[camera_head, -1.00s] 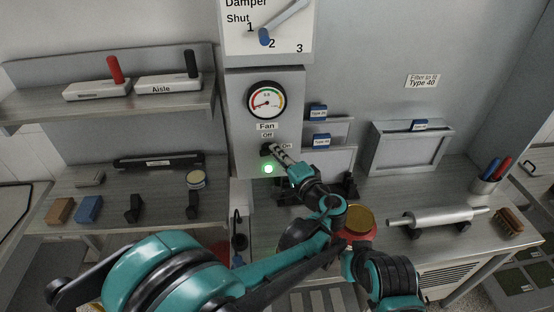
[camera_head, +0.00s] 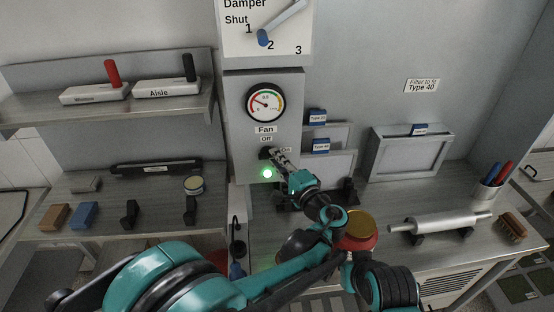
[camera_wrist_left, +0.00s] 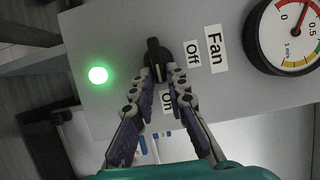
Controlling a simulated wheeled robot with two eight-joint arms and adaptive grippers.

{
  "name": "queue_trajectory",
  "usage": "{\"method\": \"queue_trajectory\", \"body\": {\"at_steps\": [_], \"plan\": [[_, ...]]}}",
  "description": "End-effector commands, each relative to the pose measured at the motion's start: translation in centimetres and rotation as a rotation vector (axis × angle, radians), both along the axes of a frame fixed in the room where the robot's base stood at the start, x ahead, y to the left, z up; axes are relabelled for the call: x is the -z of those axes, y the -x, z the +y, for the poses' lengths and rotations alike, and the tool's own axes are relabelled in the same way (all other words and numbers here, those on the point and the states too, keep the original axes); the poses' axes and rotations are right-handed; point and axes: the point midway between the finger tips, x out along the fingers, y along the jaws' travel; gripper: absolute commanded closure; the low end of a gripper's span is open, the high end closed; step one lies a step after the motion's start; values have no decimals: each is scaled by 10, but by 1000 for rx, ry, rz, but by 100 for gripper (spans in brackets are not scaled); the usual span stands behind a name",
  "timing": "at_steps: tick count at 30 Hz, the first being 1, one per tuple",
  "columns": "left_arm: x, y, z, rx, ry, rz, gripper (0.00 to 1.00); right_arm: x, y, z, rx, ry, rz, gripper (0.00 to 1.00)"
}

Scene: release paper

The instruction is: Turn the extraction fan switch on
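The fan switch (camera_wrist_left: 155,58) is a black knob on the grey panel, with its lever lying along the direction of the "On" label (camera_wrist_left: 167,100). The "Off" label (camera_wrist_left: 193,54) sits to one side. In the head view the switch (camera_head: 265,153) is partly covered by my left gripper (camera_head: 277,158). In the left wrist view my left gripper (camera_wrist_left: 164,76) has its fingertips closed around the lever. A green lamp (camera_head: 267,174) glows below the switch. The gauge (camera_head: 265,102) above has its needle pointing up-left. My right gripper is not in view.
A damper lever (camera_head: 284,22) is above the gauge. Shelves with handled blocks (camera_head: 168,88) are at left.

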Motion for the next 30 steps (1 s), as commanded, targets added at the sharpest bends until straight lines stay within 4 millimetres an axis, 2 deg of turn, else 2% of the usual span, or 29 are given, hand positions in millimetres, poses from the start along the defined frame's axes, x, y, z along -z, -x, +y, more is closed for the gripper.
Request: {"method": "queue_trajectory", "body": {"at_steps": [17, 23, 30], "plan": [[-2, 0, 0, 0, 17, -2, 68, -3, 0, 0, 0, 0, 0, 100], [-12, 0, 1, -1, 184, -16, 68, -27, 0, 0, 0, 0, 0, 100], [-23, 0, 5, -3, 541, -45, 68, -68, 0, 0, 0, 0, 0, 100]]}}
